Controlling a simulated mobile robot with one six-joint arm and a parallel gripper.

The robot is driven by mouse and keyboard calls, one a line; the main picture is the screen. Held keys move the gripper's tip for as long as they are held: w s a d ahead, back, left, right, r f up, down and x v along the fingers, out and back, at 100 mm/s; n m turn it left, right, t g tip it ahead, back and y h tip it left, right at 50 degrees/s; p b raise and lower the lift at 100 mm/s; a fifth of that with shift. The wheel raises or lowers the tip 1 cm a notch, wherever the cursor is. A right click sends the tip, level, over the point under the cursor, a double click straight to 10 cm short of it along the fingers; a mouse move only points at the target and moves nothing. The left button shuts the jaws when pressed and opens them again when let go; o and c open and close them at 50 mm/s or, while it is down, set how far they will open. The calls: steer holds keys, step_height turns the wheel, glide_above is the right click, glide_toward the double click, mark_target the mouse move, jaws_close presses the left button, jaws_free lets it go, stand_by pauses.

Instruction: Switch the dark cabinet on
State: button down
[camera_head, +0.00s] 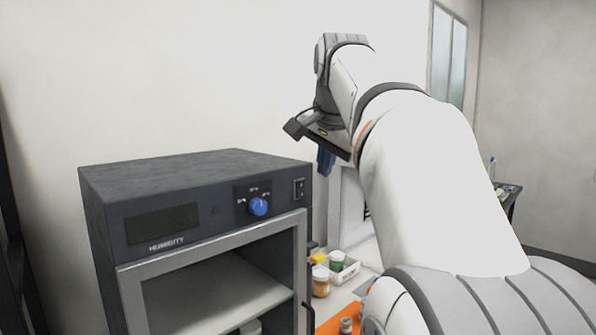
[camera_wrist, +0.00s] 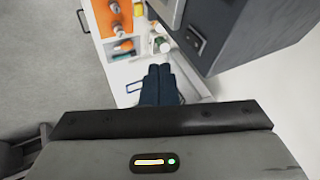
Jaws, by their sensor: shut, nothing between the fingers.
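A blue knob (camera_head: 258,206) sits right of the display, and a black rocker switch (camera_head: 299,189) is at the panel's right end. In the wrist view the cabinet (camera_wrist: 245,28) fills the upper right, with the switch (camera_wrist: 197,40) on its front panel. My gripper (camera_wrist: 158,70) is shut and empty, its dark blue fingers apart from the switch. In the head view the fingers (camera_head: 326,162) show partly, up and right of the switch.
The cabinet's framed front (camera_head: 210,249) shows a shelf inside. A window (camera_head: 448,52) is behind.

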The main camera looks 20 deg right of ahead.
mark_target(301, 189)
steer(key=w+f+p, duration=0.1)
steer(key=w+f, duration=0.6)
steer(key=w, duration=0.1)
steer(key=shift+w+f, duration=0.15)
steer(key=shift+d, duration=0.1)
steer(key=shift+d, duration=0.1)
